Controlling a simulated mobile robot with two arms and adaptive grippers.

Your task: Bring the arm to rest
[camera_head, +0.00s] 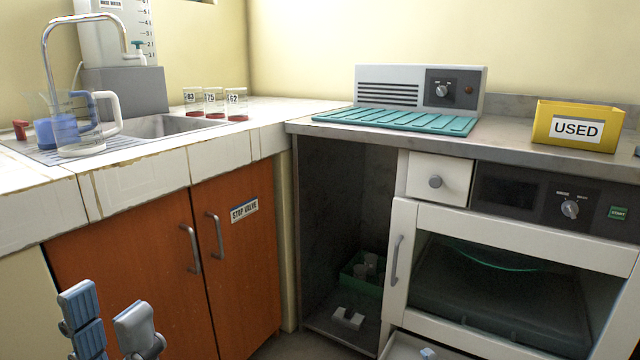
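My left gripper (108,318) is at the lower left of the head view, in front of the orange cupboard doors. Its two fingers point up and stand apart, with nothing visible between them. It is clear of the counter and touches nothing that I can see. The rest of the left arm is below the picture. My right gripper is not visible.
The orange cupboard (150,270) is shut under the sink counter, which holds jugs (82,135) and several labelled jars (213,102). At right are a yellow USED bin (577,127), a teal mat (400,121) and a white-framed incubator (400,240). Below it a drawer (410,345) sticks out.

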